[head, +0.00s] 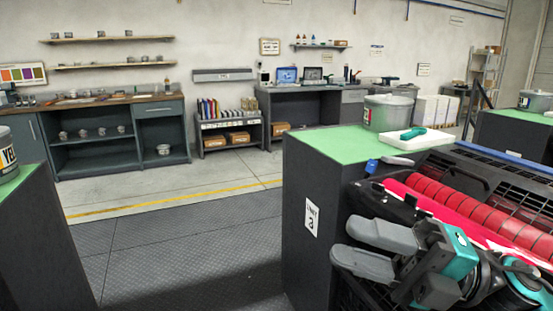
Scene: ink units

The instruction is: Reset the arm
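My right gripper (372,250) is in the lower right of the head view, grey fingers pointing left, with teal and black parts behind them. A gap shows between the two fingers, and nothing is held there. It is in front of the ink unit with red rollers (450,200) and beside the dark cabinet labelled unit 3 (312,218). My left gripper is not in the view.
On the cabinet's green top (335,143) stand a grey lidded pot (388,113) and a white tray (432,140) with a teal-handled tool (413,133). Another green-topped cabinet (45,245) is at left. Dark floor (190,250) between them is clear. Workbenches (120,135) line the back wall.

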